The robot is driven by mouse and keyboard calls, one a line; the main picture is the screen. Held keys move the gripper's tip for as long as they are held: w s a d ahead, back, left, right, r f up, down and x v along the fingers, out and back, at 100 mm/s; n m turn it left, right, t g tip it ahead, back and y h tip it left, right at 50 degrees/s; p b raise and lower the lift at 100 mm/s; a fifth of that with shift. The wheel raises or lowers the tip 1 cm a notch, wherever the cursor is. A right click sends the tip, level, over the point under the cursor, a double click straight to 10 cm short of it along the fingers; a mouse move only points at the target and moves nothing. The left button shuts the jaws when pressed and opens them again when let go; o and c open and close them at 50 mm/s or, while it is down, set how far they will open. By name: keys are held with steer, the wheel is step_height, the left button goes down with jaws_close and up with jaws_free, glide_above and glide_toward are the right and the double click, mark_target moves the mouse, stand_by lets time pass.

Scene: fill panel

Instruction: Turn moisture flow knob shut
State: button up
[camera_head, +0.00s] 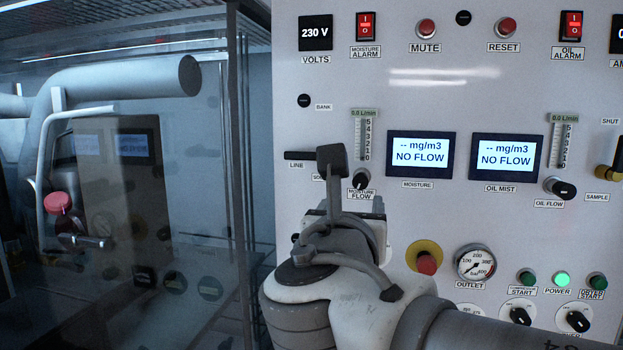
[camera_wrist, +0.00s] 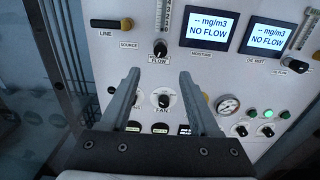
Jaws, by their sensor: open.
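The moisture flow knob (camera_head: 361,180) is a small black knob with a white mark, below the left flow meter on the white panel. It also shows in the wrist view (camera_wrist: 160,48), beyond and roughly between my fingertips. My gripper (camera_head: 332,160) stands before the panel, just left of the knob in the head view. In the wrist view its two fingers (camera_wrist: 159,74) are spread apart with nothing between them, apart from the knob. The left flow meter (camera_head: 361,135) is labelled 0.0 L/min. The moisture display (camera_head: 420,155) reads NO FLOW.
The black line handle (camera_head: 300,155) is left of the knob. The oil flow knob (camera_head: 560,188) is to the right. Below are a fan knob (camera_wrist: 164,98), a red stop button (camera_head: 427,262) and an outlet gauge (camera_head: 475,263). A glass partition with pipes behind it is at left.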

mark_target(360, 184)
steer(key=p+x, duration=0.1)
steer(key=x, duration=1.1)
steer(key=shift+w+d+f+p, duration=0.1)
steer(key=shift+w+p, duration=0.1)
steer(key=shift+p, duration=0.1)
jaws_close()
